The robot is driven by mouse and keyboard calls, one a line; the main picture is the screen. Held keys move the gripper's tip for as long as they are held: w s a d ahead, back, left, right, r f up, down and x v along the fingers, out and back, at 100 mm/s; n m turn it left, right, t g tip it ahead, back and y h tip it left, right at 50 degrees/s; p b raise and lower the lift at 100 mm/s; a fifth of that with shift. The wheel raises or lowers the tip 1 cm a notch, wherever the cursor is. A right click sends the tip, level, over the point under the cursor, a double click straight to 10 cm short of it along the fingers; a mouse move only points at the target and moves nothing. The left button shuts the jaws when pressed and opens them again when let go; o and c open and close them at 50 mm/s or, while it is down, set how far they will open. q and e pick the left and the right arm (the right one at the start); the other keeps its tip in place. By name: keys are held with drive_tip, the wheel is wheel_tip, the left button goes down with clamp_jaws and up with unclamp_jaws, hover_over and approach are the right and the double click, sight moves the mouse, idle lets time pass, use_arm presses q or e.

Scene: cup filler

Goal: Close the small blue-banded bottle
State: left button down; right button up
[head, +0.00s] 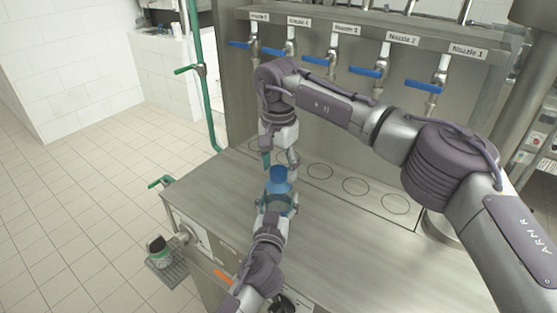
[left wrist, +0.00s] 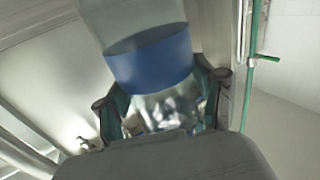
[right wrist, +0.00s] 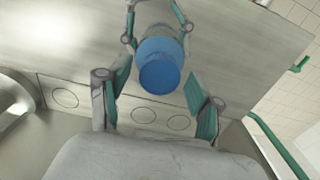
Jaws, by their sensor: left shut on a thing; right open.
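The small bottle (head: 278,186) stands above the counter in the head view, with a blue round top. My left gripper (head: 277,204) is shut around its body from the front. In the left wrist view the bottle's blue band (left wrist: 150,58) lies across clear walls, with the fingers on both sides. My right gripper (head: 280,163) is open just above and behind the bottle. In the right wrist view the blue top (right wrist: 160,74) lies between its spread fingers, apparently not touching them. I cannot tell whether this blue top is a separate cap.
A row of nozzles with blue levers (head: 370,72) hangs on the steel panel behind. Several marked circles (head: 356,187) line the back of the counter (head: 340,235); its right part is clear. A dark-topped container (head: 158,250) stands on a low grate at left.

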drive_tip(key=c, duration=1.2)
drive_tip(key=m, duration=0.5)
clamp_jaws()
drive_tip(key=m, duration=2)
drive_tip(key=shift+w, duration=0.1)
drive_tip(key=o, duration=1.3)
unclamp_jaws()
drive_tip(key=shift+o, duration=0.2)
wheel_tip(320, 180, up, 12)
